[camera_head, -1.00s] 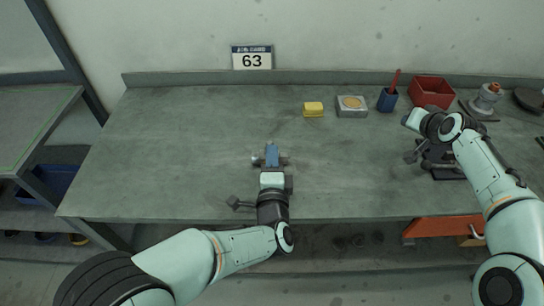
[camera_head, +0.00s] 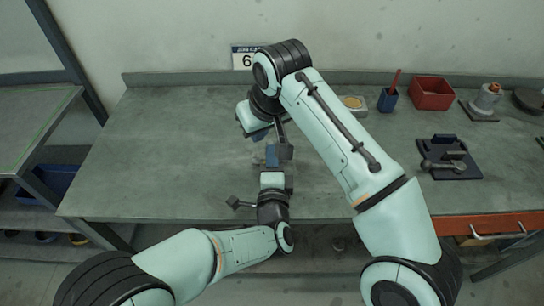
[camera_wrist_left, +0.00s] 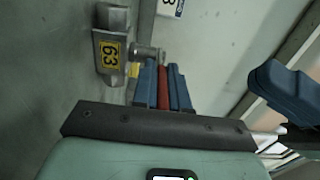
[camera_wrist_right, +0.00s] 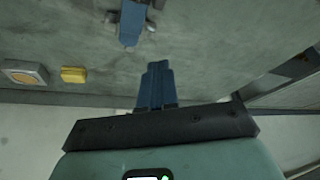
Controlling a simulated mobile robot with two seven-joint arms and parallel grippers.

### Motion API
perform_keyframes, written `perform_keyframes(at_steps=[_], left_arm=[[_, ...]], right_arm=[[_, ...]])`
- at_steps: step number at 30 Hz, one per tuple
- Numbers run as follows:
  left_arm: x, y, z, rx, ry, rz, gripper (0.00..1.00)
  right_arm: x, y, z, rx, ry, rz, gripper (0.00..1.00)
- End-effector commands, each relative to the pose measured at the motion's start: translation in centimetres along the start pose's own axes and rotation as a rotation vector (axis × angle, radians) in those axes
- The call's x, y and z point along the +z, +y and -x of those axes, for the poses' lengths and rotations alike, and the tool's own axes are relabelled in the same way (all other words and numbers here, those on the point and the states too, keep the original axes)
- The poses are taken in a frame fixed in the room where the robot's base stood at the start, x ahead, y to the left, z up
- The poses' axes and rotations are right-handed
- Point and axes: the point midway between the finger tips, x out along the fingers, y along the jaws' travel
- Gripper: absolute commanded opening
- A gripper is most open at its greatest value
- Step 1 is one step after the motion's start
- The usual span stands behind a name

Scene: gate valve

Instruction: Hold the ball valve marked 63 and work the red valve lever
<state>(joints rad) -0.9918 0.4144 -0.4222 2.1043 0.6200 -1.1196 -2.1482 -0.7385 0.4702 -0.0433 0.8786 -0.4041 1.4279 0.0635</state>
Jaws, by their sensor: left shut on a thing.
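The ball valve (camera_wrist_left: 110,52) is metallic with a yellow 63 tag and shows at the upper left in the left wrist view. A stem reaches from it toward my left gripper (camera_wrist_left: 163,72). The blue fingers there are shut on the red valve lever (camera_wrist_left: 164,88), which shows as a red strip between them. In the head view my left gripper (camera_head: 271,153) is over the bench centre and hides most of the valve. My right gripper (camera_wrist_right: 157,72) is above the bench beyond the valve, apart from it. Its blue fingers are close together with nothing between them.
A yellow block (camera_wrist_right: 74,74) and a tan-topped square pad (camera_wrist_right: 25,73) lie near the bench's back edge. A blue cup (camera_head: 388,98), a red bin (camera_head: 432,92) and a dark fixture (camera_head: 448,158) stand at right. My right arm crosses the bench's middle. The left bench is clear.

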Motion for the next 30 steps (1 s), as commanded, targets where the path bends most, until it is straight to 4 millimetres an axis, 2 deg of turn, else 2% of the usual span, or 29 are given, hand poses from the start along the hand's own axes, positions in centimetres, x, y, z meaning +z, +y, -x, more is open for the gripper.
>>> perform_keyframes(at_steps=[5,21,30], left_arm=[[0.0,-0.2,0.0,-0.005,0.000,0.001,0.00],[0.0,-0.2,0.0,-0.005,0.000,0.001,0.00],[0.0,-0.2,0.0,-0.005,0.000,0.001,0.00]], right_arm=[[0.4,-1.1,0.0,0.006,-0.016,0.023,0.00],[2.6,-0.9,-5.2,0.004,-0.015,0.022,0.00],[2.8,-0.9,-5.6,0.004,-0.014,0.021,0.00]])
